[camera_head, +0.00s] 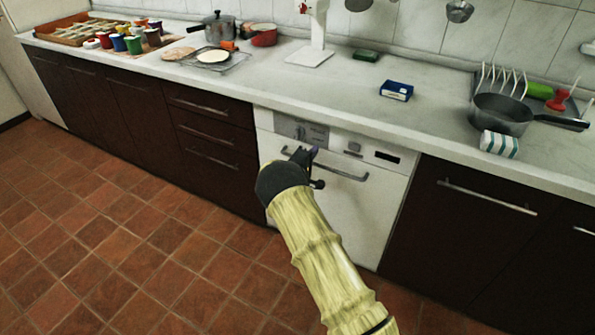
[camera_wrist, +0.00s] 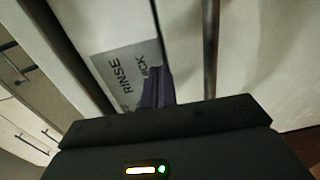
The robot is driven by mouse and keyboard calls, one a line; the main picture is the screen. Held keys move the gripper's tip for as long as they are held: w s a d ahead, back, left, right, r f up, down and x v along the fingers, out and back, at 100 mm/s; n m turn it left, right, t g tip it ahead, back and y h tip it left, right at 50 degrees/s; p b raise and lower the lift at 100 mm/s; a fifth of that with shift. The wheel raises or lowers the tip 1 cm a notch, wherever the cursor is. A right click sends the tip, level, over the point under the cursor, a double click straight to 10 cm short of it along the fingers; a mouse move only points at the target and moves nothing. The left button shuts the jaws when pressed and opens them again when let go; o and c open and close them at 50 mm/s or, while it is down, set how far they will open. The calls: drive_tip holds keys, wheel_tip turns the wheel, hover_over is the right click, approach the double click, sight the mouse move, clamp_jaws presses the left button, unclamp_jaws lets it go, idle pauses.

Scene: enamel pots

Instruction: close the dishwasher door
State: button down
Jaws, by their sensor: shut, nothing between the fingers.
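The white dishwasher (camera_head: 335,215) is built in under the counter, between dark brown cupboards. Its door stands upright and looks flush with the cabinet fronts; a small gap cannot be ruled out. Its bar handle (camera_head: 340,172) runs across the upper front, below a control panel (camera_head: 302,130). My gripper (camera_head: 304,156) is in front of the upper left part of the door, near the handle's left end. Its fingers are together and empty. In the wrist view the dark fingers (camera_wrist: 156,86) are close to the RINSE label (camera_wrist: 118,75); whether they touch the front is unclear.
The counter (camera_head: 430,120) overhangs just above the dishwasher. On it stand a blue box (camera_head: 397,90), a saucepan (camera_head: 500,113) and a striped cloth roll (camera_head: 500,144) at the right. Drawers (camera_head: 212,137) flank the left. The tiled floor (camera_head: 150,240) in front is clear.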

drive_tip(key=p+v, duration=0.1)
drive_tip(key=v, duration=1.1)
drive_tip(key=shift+s+a+f, duration=0.15)
drive_tip(key=shift+a+f, duration=0.05)
drive_tip(key=shift+f, duration=0.2)
drive_tip(key=shift+a, duration=0.1)
